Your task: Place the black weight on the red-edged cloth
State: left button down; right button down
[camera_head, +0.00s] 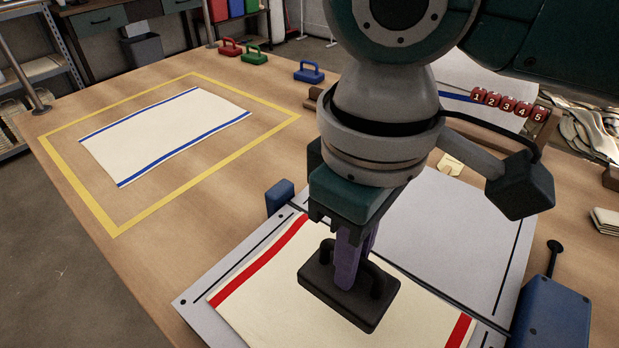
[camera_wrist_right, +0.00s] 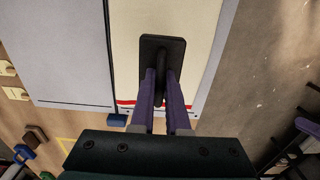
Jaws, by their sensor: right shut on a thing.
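The black weight (camera_head: 335,290) is a flat block with an arched handle. It is over the middle of the red-edged cloth (camera_head: 250,310), which lies on a grey board; I cannot tell whether it touches the cloth. My right gripper (camera_head: 347,280) points down and its purple fingers are shut on the weight's handle. In the right wrist view the weight (camera_wrist_right: 155,50) shows beyond the fingertips of the right gripper (camera_wrist_right: 162,98), with the cream cloth (camera_wrist_right: 200,40) around it. The left gripper is not in view.
The grey board (camera_head: 460,230) has blue clamps (camera_head: 280,196) (camera_head: 550,318) at its sides. A blue-edged cloth (camera_head: 165,135) lies inside a yellow outline on the table. Red (camera_head: 230,47), green (camera_head: 254,55) and blue (camera_head: 309,72) handled weights stand at the back. Numbered red beads (camera_head: 508,104) are at the right.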

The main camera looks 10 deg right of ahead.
aim_at(346, 296)
notch_tip(346, 296, down, 7)
jog(key=shift+r+b, duration=0.15)
jog(key=shift+b, duration=0.5)
jog(key=shift+f, duration=0.25)
